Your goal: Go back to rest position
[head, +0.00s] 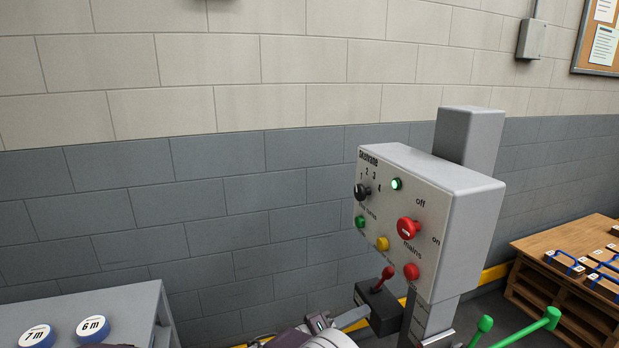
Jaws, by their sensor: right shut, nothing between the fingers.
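My right gripper (340,320) shows at the bottom centre, partly cut off by the lower edge. It is shut and empty, close to the left of a small black box (380,308) with a red lever (385,277). I cannot tell whether it touches the box. My left gripper is not in view.
Green-tipped levers (541,322) are at lower right.

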